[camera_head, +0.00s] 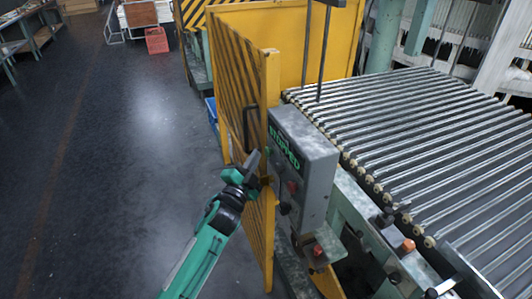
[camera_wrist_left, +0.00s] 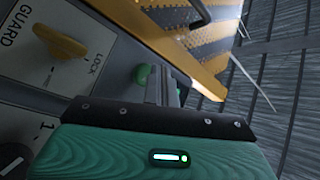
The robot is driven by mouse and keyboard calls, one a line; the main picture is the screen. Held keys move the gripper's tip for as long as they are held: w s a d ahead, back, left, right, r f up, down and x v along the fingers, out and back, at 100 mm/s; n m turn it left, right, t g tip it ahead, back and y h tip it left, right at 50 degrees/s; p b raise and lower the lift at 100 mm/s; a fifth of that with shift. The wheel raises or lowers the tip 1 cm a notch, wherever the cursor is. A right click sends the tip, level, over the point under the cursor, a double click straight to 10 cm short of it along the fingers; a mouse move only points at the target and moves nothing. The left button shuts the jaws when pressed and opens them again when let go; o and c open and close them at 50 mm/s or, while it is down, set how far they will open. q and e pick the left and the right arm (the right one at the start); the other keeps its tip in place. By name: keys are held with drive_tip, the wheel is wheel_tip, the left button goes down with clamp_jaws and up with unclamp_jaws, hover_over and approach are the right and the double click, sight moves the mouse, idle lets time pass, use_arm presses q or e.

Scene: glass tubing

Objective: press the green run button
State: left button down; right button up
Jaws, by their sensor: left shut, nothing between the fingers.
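The green run button (camera_wrist_left: 142,76) shows in the left wrist view just left of my fingertips, partly hidden behind them. A smaller green patch shows on their right side. My left gripper (camera_wrist_left: 161,72) is shut and empty, its fingers pointing at the button's side of the panel. I cannot tell whether they touch it. In the head view the left gripper (camera_head: 254,157) is at the left edge of the grey control box (camera_head: 318,160), which has green lettering on its face. My right gripper is not in view.
A yellow guard knob (camera_wrist_left: 60,42) sits on the panel beside the button. A red button (camera_head: 292,186) is on the box. The yellow fence panel (camera_head: 238,75) stands close behind my gripper. A roller conveyor (camera_head: 430,130) lies right; the floor at left is open.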

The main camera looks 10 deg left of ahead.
use_arm(q)
drive_tip(key=shift+d, duration=0.1)
idle(0.5)
drive_tip(key=shift+w+d, duration=0.25)
drive_tip(key=shift+w+d, duration=0.25)
drive_tip(key=shift+d, duration=0.15)
idle(0.8)
drive_tip(key=shift+s+a, duration=0.55)
drive_tip(key=shift+a, duration=0.2)
